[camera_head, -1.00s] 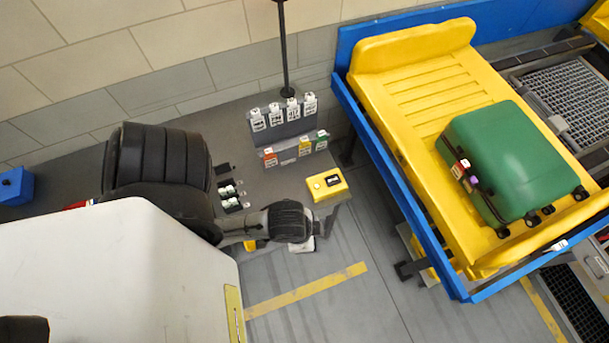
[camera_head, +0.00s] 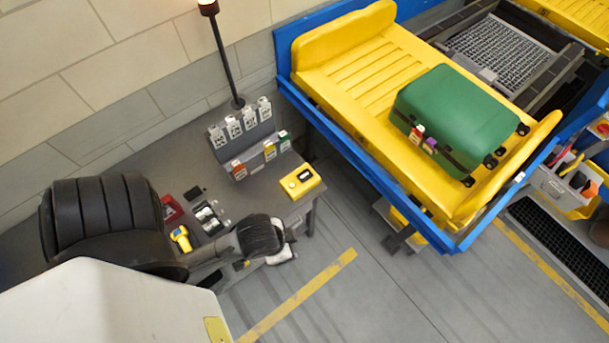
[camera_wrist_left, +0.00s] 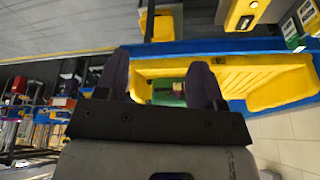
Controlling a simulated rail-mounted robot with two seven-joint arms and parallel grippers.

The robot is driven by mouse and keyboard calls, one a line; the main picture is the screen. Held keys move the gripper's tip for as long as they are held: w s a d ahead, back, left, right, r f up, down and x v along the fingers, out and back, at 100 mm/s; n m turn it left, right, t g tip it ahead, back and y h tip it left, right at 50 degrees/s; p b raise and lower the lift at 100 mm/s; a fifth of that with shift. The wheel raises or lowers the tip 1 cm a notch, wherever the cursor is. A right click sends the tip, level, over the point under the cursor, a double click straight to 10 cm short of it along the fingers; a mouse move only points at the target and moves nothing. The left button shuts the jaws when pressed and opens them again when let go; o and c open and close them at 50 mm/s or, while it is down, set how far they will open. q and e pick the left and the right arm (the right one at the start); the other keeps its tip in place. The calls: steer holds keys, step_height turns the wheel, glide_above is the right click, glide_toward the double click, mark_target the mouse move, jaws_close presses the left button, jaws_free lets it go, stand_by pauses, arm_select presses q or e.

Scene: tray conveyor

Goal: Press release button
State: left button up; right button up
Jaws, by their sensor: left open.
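A small yellow box (camera_head: 300,183) with a round pale button and a dark panel sits on the right end of the grey table; I take it as the release button. In the left wrist view the yellow box (camera_wrist_left: 245,14) shows at the top, right of centre, with its pale button facing me. My left gripper (camera_wrist_left: 160,82) is open and empty, its two dark fingers spread, with the box beyond and to the right. In the head view my left wrist hangs left of and below the box, apart from it; the fingertips are hidden. My right gripper is not in view.
A green suitcase (camera_head: 455,115) lies on a yellow tray (camera_head: 350,75) in the blue conveyor frame (camera_head: 340,135), right of the table. A tag rack (camera_head: 240,140) and lamp pole (camera_head: 225,60) stand behind the box. A yellow scanner (camera_head: 181,238) lies near my arm.

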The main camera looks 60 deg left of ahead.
arm_select(q)
steer(key=shift+c, duration=0.3)
jaws_close()
stand_by(1.3)
